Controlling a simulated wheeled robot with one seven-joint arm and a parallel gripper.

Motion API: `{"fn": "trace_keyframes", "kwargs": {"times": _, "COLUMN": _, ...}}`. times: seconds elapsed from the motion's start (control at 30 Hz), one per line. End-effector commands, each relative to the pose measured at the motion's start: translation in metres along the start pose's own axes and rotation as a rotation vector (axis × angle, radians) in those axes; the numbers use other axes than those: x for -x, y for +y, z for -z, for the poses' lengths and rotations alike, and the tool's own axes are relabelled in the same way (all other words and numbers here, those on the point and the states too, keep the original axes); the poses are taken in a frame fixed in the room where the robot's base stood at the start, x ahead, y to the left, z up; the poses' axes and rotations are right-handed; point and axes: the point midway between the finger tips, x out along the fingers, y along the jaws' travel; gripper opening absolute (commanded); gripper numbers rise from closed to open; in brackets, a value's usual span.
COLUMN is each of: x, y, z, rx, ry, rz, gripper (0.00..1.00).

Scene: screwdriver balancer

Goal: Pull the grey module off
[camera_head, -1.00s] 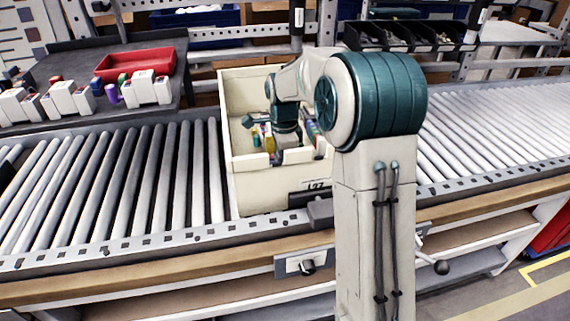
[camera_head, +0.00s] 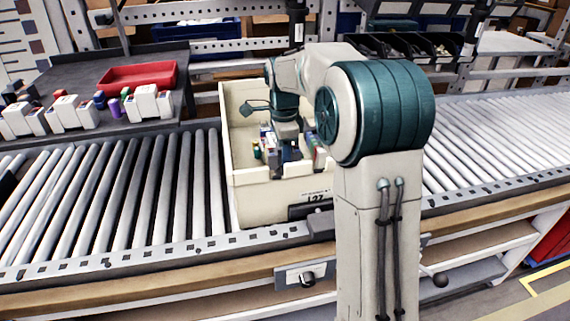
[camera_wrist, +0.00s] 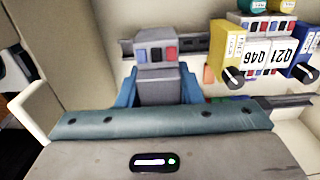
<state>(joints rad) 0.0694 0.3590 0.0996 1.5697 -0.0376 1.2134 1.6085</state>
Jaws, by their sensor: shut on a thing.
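A dark rail (camera_wrist: 198,46) runs behind the module; I cannot tell whether the two still touch. In the head view my gripper (camera_head: 289,153) is down inside the cream bin (camera_head: 268,196), near its front wall. The module itself is largely hidden there by the gripper and arm.
A yellow module (camera_wrist: 226,57) and white labelled modules (camera_wrist: 257,55) stand just right of the held one. The bin walls (camera_wrist: 82,50) are close by. The bin sits on a roller conveyor (camera_head: 150,190). A red tray (camera_head: 138,76) lies on the left table.

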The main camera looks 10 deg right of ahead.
Motion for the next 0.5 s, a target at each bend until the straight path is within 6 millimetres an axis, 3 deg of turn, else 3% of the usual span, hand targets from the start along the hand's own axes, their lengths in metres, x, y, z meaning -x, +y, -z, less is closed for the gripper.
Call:
{"fn": "trace_keyframes", "kwargs": {"times": 0.1, "x": 0.022, "y": -0.001, "z": 0.000, "rx": 0.001, "ry": 0.000, "rz": 0.003, "gripper": 0.00}}
{"fn": "trace_keyframes", "kwargs": {"times": 0.5, "x": 0.068, "y": 0.000, "z": 0.000, "rx": 0.001, "ry": 0.000, "rz": -0.001, "gripper": 0.00}}
